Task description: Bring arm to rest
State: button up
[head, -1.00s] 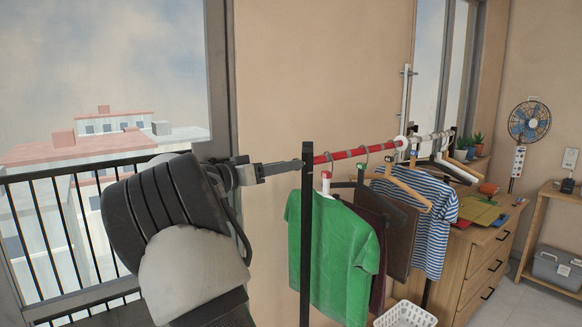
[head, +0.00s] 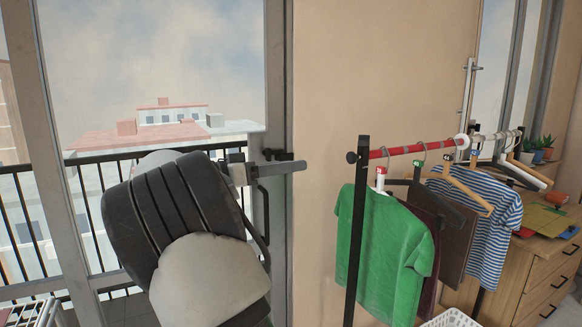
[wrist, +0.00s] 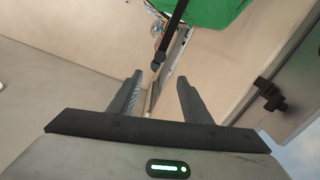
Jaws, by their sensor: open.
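My gripper (head: 282,168) is raised in front of the window frame and wall in the head view, to the left of the clothes rack's black post. In the wrist view, my gripper (wrist: 158,92) shows two grey fingers standing apart with nothing between them. The black end of the rack post and part of the green shirt (wrist: 205,10) show beyond the fingertips. The gripper looks clear of the rack in the head view. My arm is bent, with its dark ribbed joint and pale link at the lower left.
The clothes rack (head: 355,240) with a red rail holds a green shirt (head: 385,255), dark garments and a striped shirt (head: 487,220). A white basket (head: 452,318) stands below. A wooden dresser (head: 530,270) is at the right. A white wire rack (head: 32,312) shows at the lower left.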

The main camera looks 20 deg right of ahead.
jog(key=s+d+f+n+y+p, duration=0.1)
jog(key=s+f+n+y+p, duration=0.15)
jog(key=s+y, duration=0.4)
jog(key=s+f+n+y+p, duration=0.1)
jog(key=s+n+y+p, duration=0.25)
jog(key=s, duration=0.55)
jog(key=s+a+n+t+y+p, duration=0.5)
jog(key=s+a+n+y, duration=0.3)
jog(key=s+a, duration=0.8)
jog(key=shift+a+n+p, duration=0.3)
jog(key=shift+a+p, duration=0.1)
jog(key=shift+p, duration=0.05)
jog(key=shift+d, duration=0.1)
